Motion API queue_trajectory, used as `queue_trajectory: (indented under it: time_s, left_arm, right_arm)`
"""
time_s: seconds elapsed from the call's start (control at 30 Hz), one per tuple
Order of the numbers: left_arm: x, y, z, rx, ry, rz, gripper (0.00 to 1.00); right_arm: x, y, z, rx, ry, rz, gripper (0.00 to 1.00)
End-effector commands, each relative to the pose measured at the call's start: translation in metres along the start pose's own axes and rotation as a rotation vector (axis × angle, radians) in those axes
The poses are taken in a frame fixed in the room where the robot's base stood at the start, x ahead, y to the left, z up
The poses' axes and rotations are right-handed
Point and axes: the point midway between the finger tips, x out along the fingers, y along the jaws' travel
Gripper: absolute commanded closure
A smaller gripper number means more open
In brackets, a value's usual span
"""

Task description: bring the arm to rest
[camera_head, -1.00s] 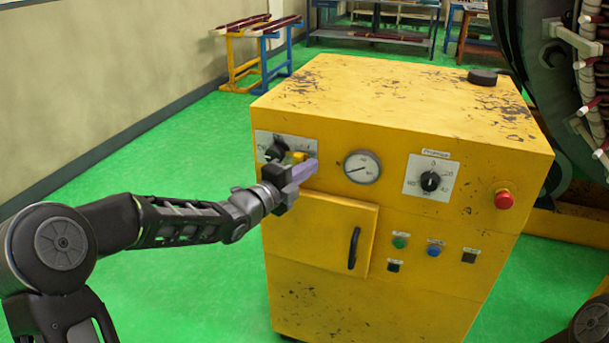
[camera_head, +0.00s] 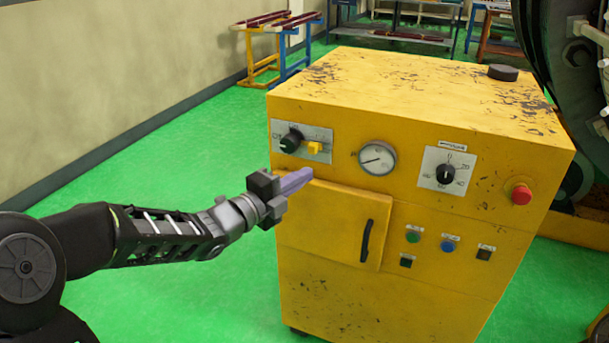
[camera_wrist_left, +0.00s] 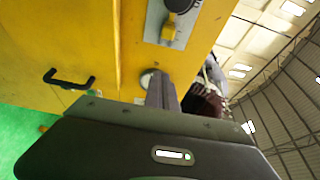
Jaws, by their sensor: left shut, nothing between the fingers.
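My left gripper (camera_head: 295,181) is shut and empty, its purple-grey fingers pressed together. In the head view it is in front of the yellow cabinet (camera_head: 420,104), below the left control plate and over the top left of the small door. In the left wrist view the shut fingers (camera_wrist_left: 161,88) point at the yellow cabinet front (camera_wrist_left: 95,40). The black knob (camera_head: 291,141) and the yellow switch (camera_head: 314,148) sit on that plate, apart from the gripper. My right gripper is not in view.
The cabinet front carries a gauge (camera_head: 377,158), a second knob (camera_head: 445,174), a red button (camera_head: 521,195) and a door handle (camera_head: 367,241). A large dark round machine (camera_head: 565,80) stands at the right. Green floor (camera_head: 180,290) is clear at the left.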

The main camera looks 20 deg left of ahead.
Motion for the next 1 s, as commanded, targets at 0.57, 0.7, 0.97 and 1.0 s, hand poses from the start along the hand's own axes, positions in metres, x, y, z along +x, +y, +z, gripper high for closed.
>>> queue_trajectory:
  time_s: [0.57,0.7,0.97,1.0]
  left_arm:
    - [-0.014,0.088,0.035,-0.828,-0.266,0.127,1.00]
    - [-0.032,0.192,0.003,-1.379,-0.489,0.278,1.00]
    - [-0.113,0.339,-0.131,-1.985,-0.992,0.622,1.00]
    - [-0.131,0.353,-0.153,-2.024,-1.073,0.680,1.00]
  right_arm:
    - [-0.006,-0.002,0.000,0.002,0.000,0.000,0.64]
    - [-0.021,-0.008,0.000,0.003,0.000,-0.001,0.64]
    - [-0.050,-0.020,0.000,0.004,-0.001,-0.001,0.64]
    - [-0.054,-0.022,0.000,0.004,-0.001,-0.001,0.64]
